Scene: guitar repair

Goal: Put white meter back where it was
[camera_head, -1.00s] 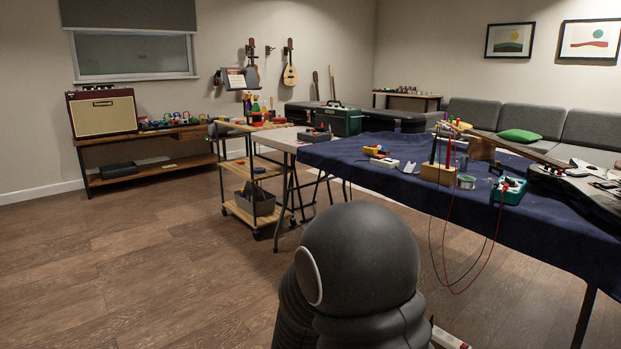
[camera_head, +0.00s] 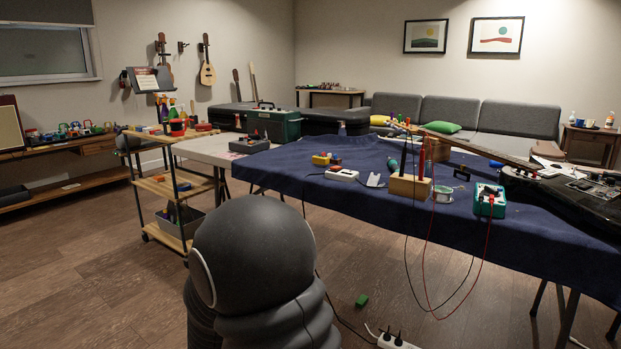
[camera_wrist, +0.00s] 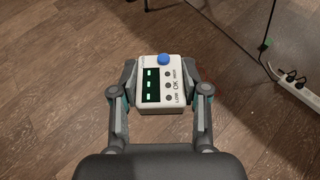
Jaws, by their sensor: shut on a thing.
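The white meter (camera_wrist: 161,90) is a small box with a blue knob, a dark display strip and several small round marks labelled LOW, OK and HIGH. My gripper (camera_wrist: 160,85) is shut on it, with one finger pressed on each side, in the wrist view. The meter is held above the wooden floor, with its face toward the wrist camera. In the head view the meter and gripper are hidden; only a dark rounded part of my arm shows at the bottom.
A table with a blue cloth (camera_head: 340,204) stands ahead, holding a wooden block (camera_head: 409,186), a teal meter (camera_head: 489,201) and a guitar. Red and black leads hang over its front edge. A shelf cart (camera_head: 160,187) stands at left. A power strip (camera_wrist: 296,87) and green block (camera_head: 361,300) lie on the floor.

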